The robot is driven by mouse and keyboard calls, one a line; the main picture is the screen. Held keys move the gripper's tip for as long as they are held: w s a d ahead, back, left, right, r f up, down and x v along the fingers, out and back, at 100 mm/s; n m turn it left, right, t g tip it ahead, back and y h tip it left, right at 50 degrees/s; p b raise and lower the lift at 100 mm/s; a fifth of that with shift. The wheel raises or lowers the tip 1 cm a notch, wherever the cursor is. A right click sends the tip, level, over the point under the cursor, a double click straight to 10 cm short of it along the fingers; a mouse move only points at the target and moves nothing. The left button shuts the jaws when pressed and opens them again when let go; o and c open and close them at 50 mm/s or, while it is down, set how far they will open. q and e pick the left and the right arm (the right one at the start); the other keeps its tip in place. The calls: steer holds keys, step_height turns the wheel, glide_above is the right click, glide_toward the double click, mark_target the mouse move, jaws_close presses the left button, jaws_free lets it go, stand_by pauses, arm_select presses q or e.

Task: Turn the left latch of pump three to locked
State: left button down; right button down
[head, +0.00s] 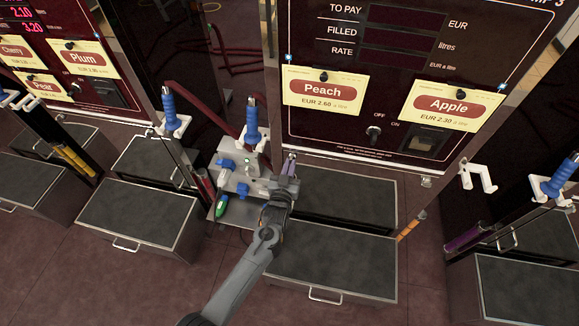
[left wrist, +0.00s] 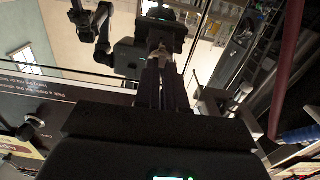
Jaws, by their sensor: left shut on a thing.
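Pump three (head: 335,148) is the dark panel with the Peach label (head: 323,92) and the Apple label (head: 443,105). My left gripper (head: 290,167) is at the lower left corner of this panel, where its left latch sits. Its fingers are shut on the latch, which they mostly hide, so its turn cannot be read. In the left wrist view the closed fingers (left wrist: 161,62) point at the glossy panel. A small metal latch (head: 427,181) shows at the panel's lower right corner. My right gripper is not in view.
A grey box with blue valves (head: 240,180) and a green-tipped tool (head: 221,206) is just left of my gripper. A blue-handled nozzle (head: 252,122) with a red hose hangs close by. A dark-topped step (head: 330,260) stands below. A white hook (head: 478,178) is at right.

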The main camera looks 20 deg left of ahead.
arm_select(q)
steer(key=c, duration=1.2)
jaws_free()
steer(key=s+p, duration=0.1)
steer(key=s, duration=0.2)
steer(key=s+d+p, duration=0.1)
steer(key=s, duration=0.3)
steer(key=s+p, duration=0.1)
steer(key=s, duration=0.2)
steer(key=shift+s+d, duration=0.25)
steer(key=shift+s, duration=0.15)
steer(key=shift+f, duration=0.1)
